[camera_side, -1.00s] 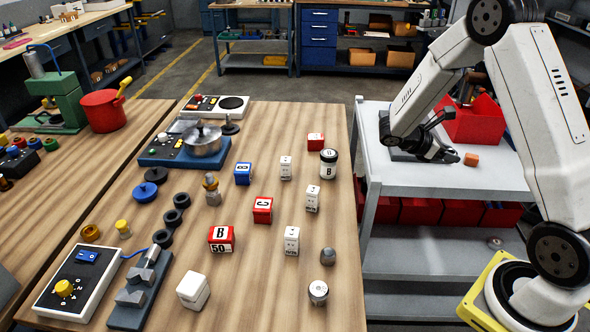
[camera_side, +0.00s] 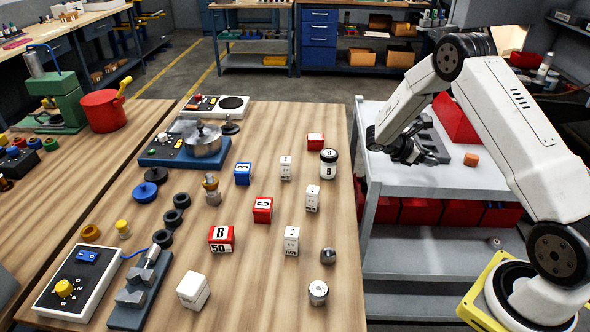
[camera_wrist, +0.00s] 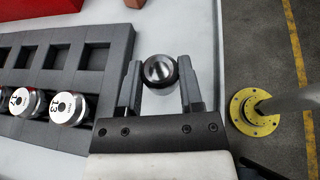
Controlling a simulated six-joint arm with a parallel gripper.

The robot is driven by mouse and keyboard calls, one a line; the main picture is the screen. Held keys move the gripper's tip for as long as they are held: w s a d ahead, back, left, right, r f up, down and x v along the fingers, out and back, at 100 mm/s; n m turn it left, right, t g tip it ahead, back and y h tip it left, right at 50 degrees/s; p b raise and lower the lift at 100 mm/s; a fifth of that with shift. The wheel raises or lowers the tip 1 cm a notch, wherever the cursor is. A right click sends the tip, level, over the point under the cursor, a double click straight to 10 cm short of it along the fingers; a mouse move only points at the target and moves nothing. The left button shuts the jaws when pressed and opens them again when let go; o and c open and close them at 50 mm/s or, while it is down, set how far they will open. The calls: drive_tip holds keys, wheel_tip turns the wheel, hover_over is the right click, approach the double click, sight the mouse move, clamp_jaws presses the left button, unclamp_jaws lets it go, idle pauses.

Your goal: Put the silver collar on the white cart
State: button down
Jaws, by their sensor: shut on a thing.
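My gripper (camera_side: 405,150) is over the left part of the white cart's (camera_side: 450,181) top in the side view. In the wrist view my gripper (camera_wrist: 160,82) is shut on a round silver piece with a dark rim, the silver collar (camera_wrist: 160,70). It sits between the fingertips above the bare white top of the cart (camera_wrist: 188,22), near the cart's edge. I cannot tell how high it is held. In the side view the collar cannot be made out among the dark fingers.
A grey slotted rack (camera_wrist: 88,32) on the cart holds silver cylinders (camera_wrist: 68,106) in some slots; other slots are empty. A red bin (camera_side: 455,118) and an orange block (camera_side: 471,159) are also on the cart. The wooden table (camera_side: 262,285) to the left bears several blocks and parts.

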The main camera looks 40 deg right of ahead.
sight(422, 174)
drive_tip(key=shift+w+d+f, duration=0.15)
drive_tip(key=shift+w+f, duration=0.05)
drive_tip(key=shift+f, duration=1.6)
drive_tip(key=shift+f, duration=0.1)
drive_tip(key=shift+c, duration=1.2)
unclamp_jaws()
drive_tip(key=v, duration=1.2)
